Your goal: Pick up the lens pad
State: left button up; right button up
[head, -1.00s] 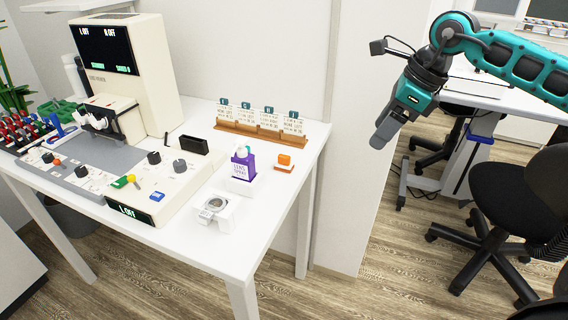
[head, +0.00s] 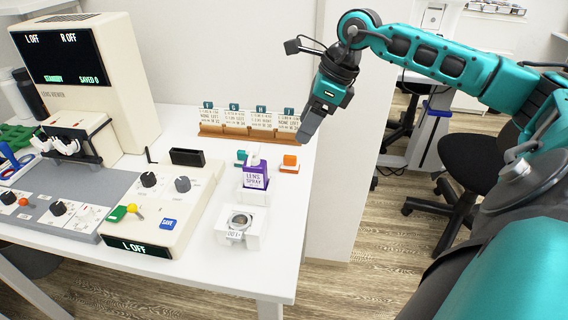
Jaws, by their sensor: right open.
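A small orange block (head: 290,160) sits on a white and orange base at the table's right side. It may be the lens pad, but no label on it is readable. A small teal piece (head: 241,155) shows partly behind the purple lens spray bottle (head: 256,176). My right gripper (head: 306,132) points down, above and slightly right of the orange block, apart from it. It is open, with nothing seen between its fingers, which show nearly edge-on. My left gripper is not in view.
A white block with a round metal piece (head: 239,221) stands at the table's front. Behind the orange block is a wooden rack of cards (head: 235,133). A control panel (head: 152,232) and lens viewer (head: 118,73) fill the left. The right front table corner is clear.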

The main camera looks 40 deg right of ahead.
aim_at(289, 156)
jog(key=x, duration=0.7)
jog(key=b+x, duration=0.1)
jog(key=x, duration=0.2)
jog(key=shift+w+d+f, duration=0.1)
jog(key=shift+d+f, duration=0.1)
jog(key=shift+f, duration=0.15)
jog(key=shift+c, duration=0.3)
jog(key=c, duration=1.1)
